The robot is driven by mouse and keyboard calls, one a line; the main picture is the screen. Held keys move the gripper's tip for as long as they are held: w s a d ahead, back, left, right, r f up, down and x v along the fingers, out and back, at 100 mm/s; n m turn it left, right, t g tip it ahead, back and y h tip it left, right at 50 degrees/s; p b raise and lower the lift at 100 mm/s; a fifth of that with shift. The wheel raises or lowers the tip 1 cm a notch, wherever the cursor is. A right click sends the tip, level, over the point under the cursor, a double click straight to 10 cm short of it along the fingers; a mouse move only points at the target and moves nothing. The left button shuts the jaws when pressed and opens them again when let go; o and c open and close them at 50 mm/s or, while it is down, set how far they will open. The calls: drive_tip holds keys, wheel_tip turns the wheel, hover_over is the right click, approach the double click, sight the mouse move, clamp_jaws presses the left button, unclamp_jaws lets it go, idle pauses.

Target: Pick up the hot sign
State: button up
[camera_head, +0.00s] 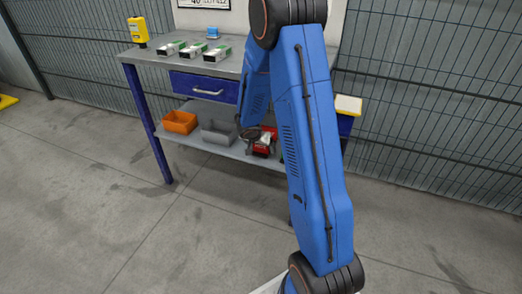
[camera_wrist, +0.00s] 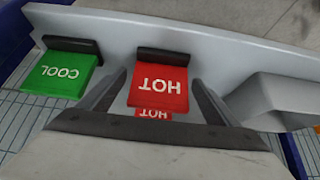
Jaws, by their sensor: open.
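The red hot sign (camera_wrist: 160,82) stands in the wrist view with its white lettering upside down, against a black bar on a grey shelf. More red with "HOT" lettering shows just below it. My gripper (camera_wrist: 158,88) is open, one dark finger on each side of the sign; I cannot tell whether either touches it. In the head view a small red item (camera_head: 264,146) on the lower shelf appears to be the sign, partly hidden by my gripper. A green sign reading COOL (camera_wrist: 62,74) lies left of it in the wrist view.
A grey bin (camera_wrist: 275,102) stands close on the right in the wrist view. In the head view an orange bin (camera_head: 179,122) shares the lower shelf (camera_head: 190,138). A drawer (camera_head: 205,87) and tabletop hang above it. Mesh fence stands behind; the front floor is clear.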

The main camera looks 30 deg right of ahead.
drive_tip(key=c, duration=1.2)
drive_tip(key=shift+o, duration=0.2)
drive_tip(key=shift+r, duration=0.15)
drive_tip(key=shift+r, duration=1.75)
drive_tip(key=s+a, duration=1.1)
drive_tip(key=a, duration=0.3)
drive_tip(key=w+a+r+n+t+y, duration=0.1)
drive_tip(key=w+a+n, duration=0.1)
drive_tip(key=w, duration=0.9)
drive_tip(key=w+a+r+n+t+y, duration=0.1)
drive_tip(key=w+n, duration=0.4)
drive_tip(key=w, duration=0.6)
drive_tip(key=shift+w+a+r+y, duration=0.2)
drive_tip(key=shift+a+r+y, duration=0.1)
drive_tip(key=shift+a+y, duration=0.45)
